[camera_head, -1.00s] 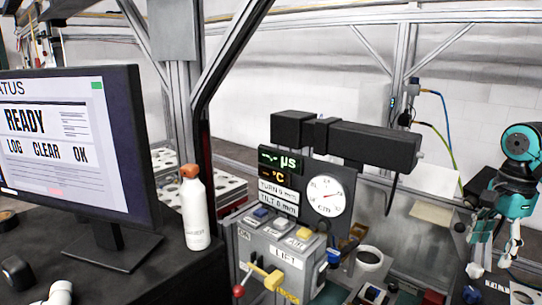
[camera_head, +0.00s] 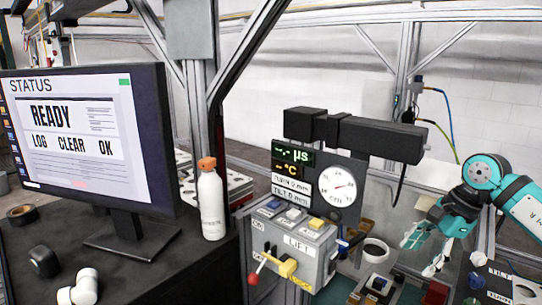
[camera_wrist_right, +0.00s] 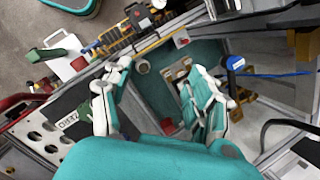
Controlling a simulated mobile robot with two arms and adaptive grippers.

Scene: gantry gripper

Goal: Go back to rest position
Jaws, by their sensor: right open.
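My right gripper (camera_head: 424,254) is at the right of the head view, at the end of a teal and white arm. Its white fingers point down and to the left, above the crowded bench. In the right wrist view my right gripper (camera_wrist_right: 157,100) shows two fingers spread wide apart with nothing between them. Bench fittings show below and beyond the fingers. My left gripper is in neither view.
A grey control box (camera_head: 290,245) with levers stands left of the gripper, below a dial gauge (camera_head: 337,187) and black overhead unit (camera_head: 370,137). A white bottle (camera_head: 211,205) and a monitor (camera_head: 95,135) reading READY stand on the dark desk at left.

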